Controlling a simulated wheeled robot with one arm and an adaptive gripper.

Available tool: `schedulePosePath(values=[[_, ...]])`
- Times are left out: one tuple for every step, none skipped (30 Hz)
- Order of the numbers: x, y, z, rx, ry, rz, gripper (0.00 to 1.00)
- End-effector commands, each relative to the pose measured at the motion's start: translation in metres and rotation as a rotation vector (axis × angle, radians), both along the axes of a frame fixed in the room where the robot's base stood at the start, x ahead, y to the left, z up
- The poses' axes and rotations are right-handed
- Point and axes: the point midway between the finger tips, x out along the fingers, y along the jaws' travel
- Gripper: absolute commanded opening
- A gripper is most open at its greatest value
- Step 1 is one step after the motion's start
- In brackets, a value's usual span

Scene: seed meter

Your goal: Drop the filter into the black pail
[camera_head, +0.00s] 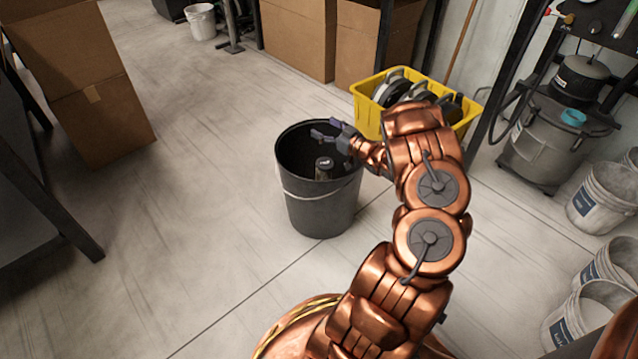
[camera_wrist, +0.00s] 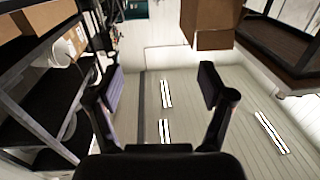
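The black pail (camera_head: 322,208) stands upright on the floor in the head view, with a thin wire handle. A dark cylinder with a pale band near its top, apparently the filter (camera_head: 324,168), shows inside the pail, standing roughly upright. My gripper (camera_head: 326,128) is over the pail's upper right part, above and apart from the cylinder. In the wrist view my gripper (camera_wrist: 162,88) has its two fingers spread wide with nothing between them. The pail and the cylinder do not show in the wrist view.
A yellow bin (camera_head: 368,114) of dark round parts stands right behind the pail. A grey metal canister (camera_head: 545,150) and white buckets (camera_head: 604,195) stand at the right. Cardboard boxes (camera_head: 296,38) stand at the back. The floor left of the pail is clear.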

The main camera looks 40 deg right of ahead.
Motion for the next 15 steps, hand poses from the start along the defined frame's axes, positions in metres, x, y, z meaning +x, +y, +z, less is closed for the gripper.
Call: schedulePosePath(values=[[0.0,0.0001,-0.0001,0.0,0.0,0.0,0.9],[0.0,0.0001,-0.0001,0.0,0.0,0.0,0.93],[0.0,0.0,0.0,0.0,0.0,0.0,0.93],[0.0,0.0,-0.0001,0.0,0.0,0.0,0.93],[0.0,0.0,0.0,0.0,0.0,0.0,0.93],[0.0,0.0,-0.0001,0.0,0.0,0.0,0.93],[0.0,0.0001,-0.0001,0.0,0.0,0.0,0.93],[0.0,0.0001,0.0,0.0,0.0,0.0,0.93],[0.0,0.0,0.0,0.0,0.0,0.0,0.93],[0.0001,0.0001,-0.0002,0.0,0.0,0.0,0.93],[0.0,0.0002,-0.0001,0.0,0.001,0.0,0.93],[0.0001,0.0002,0.0004,0.0,0.001,0.0,0.93],[0.0001,0.0001,0.0011,0.0,0.001,0.0,0.93],[0.0001,0.0001,0.0019,-0.001,0.001,0.0,0.93],[0.0001,0.0001,0.0038,-0.001,0.001,0.001,0.93]])
